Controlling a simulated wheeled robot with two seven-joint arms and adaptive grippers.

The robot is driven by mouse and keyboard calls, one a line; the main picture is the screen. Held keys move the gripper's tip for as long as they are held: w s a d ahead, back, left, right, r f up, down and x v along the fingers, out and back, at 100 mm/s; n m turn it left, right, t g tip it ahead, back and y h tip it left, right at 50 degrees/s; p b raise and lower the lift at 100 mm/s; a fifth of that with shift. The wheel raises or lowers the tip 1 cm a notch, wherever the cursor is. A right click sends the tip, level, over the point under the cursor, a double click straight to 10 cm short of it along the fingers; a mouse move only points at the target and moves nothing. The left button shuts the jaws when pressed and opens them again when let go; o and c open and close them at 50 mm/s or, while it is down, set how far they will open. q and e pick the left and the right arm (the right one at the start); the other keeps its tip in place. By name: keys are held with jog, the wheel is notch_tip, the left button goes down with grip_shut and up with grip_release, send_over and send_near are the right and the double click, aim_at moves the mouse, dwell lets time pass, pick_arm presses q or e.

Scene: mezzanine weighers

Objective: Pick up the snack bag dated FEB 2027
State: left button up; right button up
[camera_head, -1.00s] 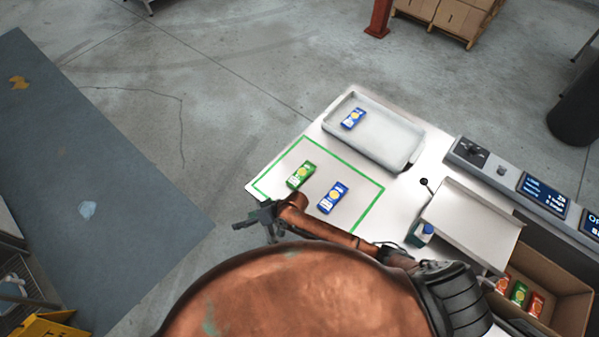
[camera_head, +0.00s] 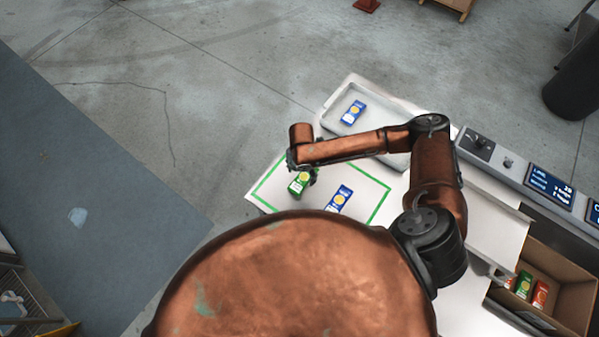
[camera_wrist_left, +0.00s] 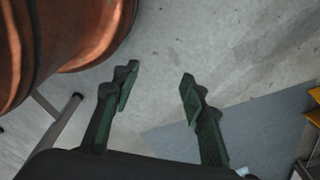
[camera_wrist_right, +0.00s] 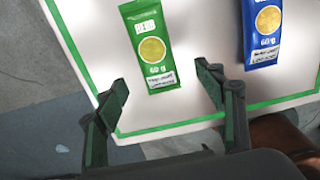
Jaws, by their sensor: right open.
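A green snack bag (camera_head: 299,183) lies inside the green outline on the white table. It also shows in the right wrist view (camera_wrist_right: 150,45), with a date label too small to read. A blue snack bag (camera_head: 340,199) lies to its right, also in the right wrist view (camera_wrist_right: 264,30). Another blue bag (camera_head: 353,112) lies in the grey tray. My right gripper (camera_wrist_right: 162,90) is open, its fingers on either side of the green bag's lower end in that picture, above it and apart. My left gripper (camera_wrist_left: 158,85) is open and empty over the floor.
The grey tray (camera_head: 385,118) stands behind the outlined area. A cardboard box (camera_head: 570,290) with several bags stands at the right. A console with displays (camera_head: 550,187) runs along the table's right side. My right arm crosses above the table.

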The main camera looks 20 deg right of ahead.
aim_at(300, 181)
jog(key=shift+s+a+f, duration=0.1)
jog(key=shift+s+f, duration=0.15)
jog(key=shift+f, duration=0.25)
jog(key=shift+w+a+f, duration=0.15)
jog(key=shift+w+f, duration=0.05)
jog(key=shift+f, duration=0.65)
jog(key=f, duration=0.1)
jog(key=f+p, duration=0.1)
jog(key=f, duration=0.1)
jog(key=shift+w+f, duration=0.2)
jog(key=shift+f, duration=0.45)
jog(key=c, duration=0.8)
pick_arm(q)
jog(key=shift+s+r, duration=0.45)
jog(key=shift+s, duration=0.2)
pick_arm(e)
jog(key=c, duration=0.4)
jog(key=shift+c, duration=0.2)
